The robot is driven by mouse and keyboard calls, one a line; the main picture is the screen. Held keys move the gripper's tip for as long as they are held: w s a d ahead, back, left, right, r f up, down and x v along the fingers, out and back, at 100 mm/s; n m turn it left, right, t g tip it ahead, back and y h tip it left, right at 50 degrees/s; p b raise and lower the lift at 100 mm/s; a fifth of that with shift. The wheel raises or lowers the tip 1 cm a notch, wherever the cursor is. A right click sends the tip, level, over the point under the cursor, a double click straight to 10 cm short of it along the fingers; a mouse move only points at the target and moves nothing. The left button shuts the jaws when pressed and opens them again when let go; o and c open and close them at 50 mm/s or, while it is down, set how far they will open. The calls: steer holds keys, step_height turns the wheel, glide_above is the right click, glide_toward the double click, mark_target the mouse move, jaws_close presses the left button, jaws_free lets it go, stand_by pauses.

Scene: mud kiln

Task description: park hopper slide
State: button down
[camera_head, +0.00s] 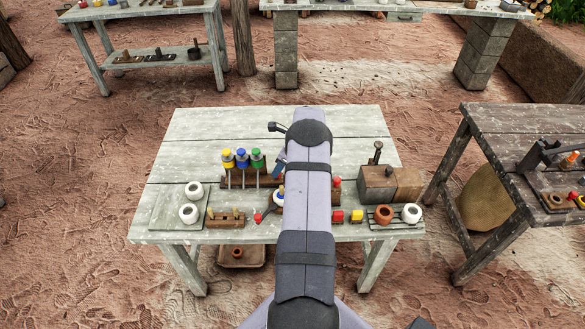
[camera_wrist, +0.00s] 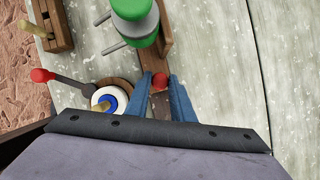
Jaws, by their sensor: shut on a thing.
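A wooden hopper rack (camera_head: 240,182) stands mid-table in the head view, with yellow (camera_head: 228,157), blue (camera_head: 242,158) and green (camera_head: 257,158) hoppers in a row. The green hopper (camera_wrist: 135,25) is also at the top of the wrist view, beside a brown wooden rail (camera_wrist: 163,25). A small red knob (camera_wrist: 160,80) sits at the near end of the rail. My gripper (camera_wrist: 163,92) has its two blue fingers either side of this knob, shut on it. In the head view my arm hides most of the gripper; one blue finger (camera_head: 279,164) shows.
A round brown base with a white-and-blue ring (camera_wrist: 114,98) and a red-tipped lever (camera_wrist: 42,75) lies close left of my fingers. The table's back is clear.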

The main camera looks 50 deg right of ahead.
steer(key=shift+w+a, duration=0.15)
steer(key=shift+a, duration=0.05)
steer(key=c, duration=1.5)
jaws_free()
steer(key=shift+w, duration=0.1)
steer(key=shift+c, duration=0.2)
steer(key=shift+d+r, duration=0.1)
steer(key=a+b+v, duration=0.1)
steer(key=b+v, duration=0.1)
steer(key=v, duration=0.5)
steer(key=shift+s+d, duration=0.2)
steer(key=shift+d, duration=0.25)
steer(key=shift+r, duration=0.1)
